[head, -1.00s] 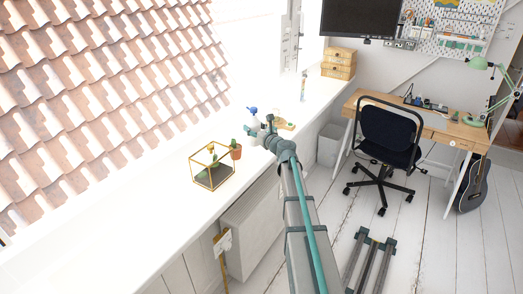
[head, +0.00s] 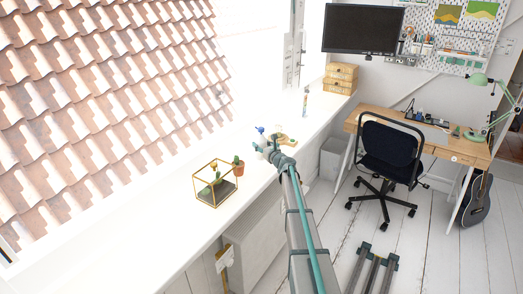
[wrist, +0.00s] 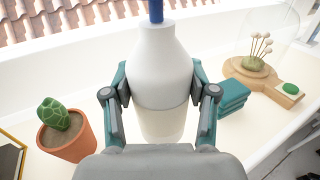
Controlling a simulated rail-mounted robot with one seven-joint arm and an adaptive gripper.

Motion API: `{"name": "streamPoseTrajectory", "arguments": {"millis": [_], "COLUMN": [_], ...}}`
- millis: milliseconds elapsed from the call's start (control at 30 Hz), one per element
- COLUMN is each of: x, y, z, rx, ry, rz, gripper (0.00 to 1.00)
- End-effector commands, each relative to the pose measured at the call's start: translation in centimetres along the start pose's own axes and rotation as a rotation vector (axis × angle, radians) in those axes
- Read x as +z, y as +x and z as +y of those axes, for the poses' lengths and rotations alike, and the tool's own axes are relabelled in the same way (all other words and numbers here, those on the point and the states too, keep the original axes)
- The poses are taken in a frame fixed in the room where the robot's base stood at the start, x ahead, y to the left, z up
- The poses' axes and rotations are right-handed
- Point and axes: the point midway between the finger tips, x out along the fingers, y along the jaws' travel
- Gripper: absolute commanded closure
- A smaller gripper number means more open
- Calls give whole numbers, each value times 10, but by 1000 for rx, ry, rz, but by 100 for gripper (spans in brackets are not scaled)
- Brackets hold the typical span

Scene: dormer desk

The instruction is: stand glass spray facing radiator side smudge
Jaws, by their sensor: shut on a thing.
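The spray bottle (wrist: 158,62) is white with a blue top, upright in the wrist view. In the head view it is mostly hidden behind my arm, with its blue top (head: 261,130) showing. My gripper (wrist: 160,108) is shut around the bottle's body, a finger on each side; it also shows over the sill in the head view (head: 272,152). The bottle's base is hidden, so I cannot tell if it touches the sill. The nozzle's facing is unclear. The radiator (head: 255,243) is below the sill. I cannot make out a smudge on the window glass (head: 110,100).
A potted cactus (wrist: 66,135) and a gold-framed terrarium (head: 215,185) stand left of the bottle. Folded teal cloths (wrist: 233,97) and a wooden board (wrist: 262,80) under a glass dome are right. Wooden boxes (head: 340,78) stand farther along. The sill's left part (head: 130,225) is clear.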

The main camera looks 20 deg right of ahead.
Motion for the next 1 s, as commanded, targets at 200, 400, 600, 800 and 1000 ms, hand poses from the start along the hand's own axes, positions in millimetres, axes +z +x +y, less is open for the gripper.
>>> {"name": "streamPoseTrajectory", "arguments": {"millis": [200, 400, 600, 800, 1000], "x": [-10, -34, -41, -43, -45], "y": [9, 9, 8, 8, 8], "z": [-6, -6, -6, -6, -6], "rx": [1, 0, 0, 0, 0], "ry": [2, 2, 0, 0, 0], "rz": [-2, 0, -3, -2, -1], "gripper": [100, 100, 100, 100, 28]}}
